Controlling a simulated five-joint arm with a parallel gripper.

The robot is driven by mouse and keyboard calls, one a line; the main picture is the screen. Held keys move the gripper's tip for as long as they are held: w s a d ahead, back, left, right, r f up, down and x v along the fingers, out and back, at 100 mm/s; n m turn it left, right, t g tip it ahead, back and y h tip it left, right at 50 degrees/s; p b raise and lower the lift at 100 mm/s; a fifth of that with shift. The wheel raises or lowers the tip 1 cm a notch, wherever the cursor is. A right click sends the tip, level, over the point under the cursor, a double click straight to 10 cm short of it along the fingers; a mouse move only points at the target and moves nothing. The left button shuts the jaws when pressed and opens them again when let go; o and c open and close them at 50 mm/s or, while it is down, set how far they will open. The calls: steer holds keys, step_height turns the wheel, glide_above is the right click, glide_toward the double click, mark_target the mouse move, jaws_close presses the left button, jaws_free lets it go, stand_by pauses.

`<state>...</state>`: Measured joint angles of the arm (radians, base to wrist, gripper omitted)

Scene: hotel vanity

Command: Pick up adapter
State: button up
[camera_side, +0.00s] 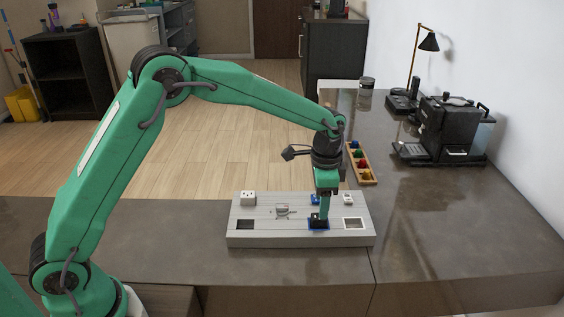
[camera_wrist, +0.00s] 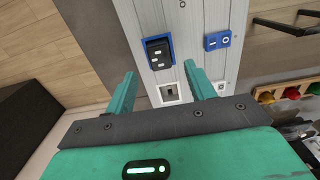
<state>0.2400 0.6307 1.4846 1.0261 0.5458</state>
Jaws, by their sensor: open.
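A small black block (camera_side: 314,217), which looks like the adapter, sits in a blue square frame on the grey board (camera_side: 275,238) in the side view. In the wrist view the black block (camera_wrist: 158,53) shows two light marks on its top, inside the blue frame. My gripper (camera_side: 323,212) points down at the block in the side view and partly hides it. In the wrist view my gripper (camera_wrist: 160,72) is open, with one finger on each side and the block lying between and just past the tips. I cannot tell whether a finger touches it.
A black machine (camera_side: 448,130) and a lamp (camera_side: 428,42) stand right.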

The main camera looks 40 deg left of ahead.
mark_target(318, 225)
steer(key=shift+s+a+f, duration=0.1)
steer(key=shift+s+f, duration=0.05)
steer(key=shift+f, duration=2.45)
steer(key=shift+c, duration=0.4)
steer(key=c, duration=1)
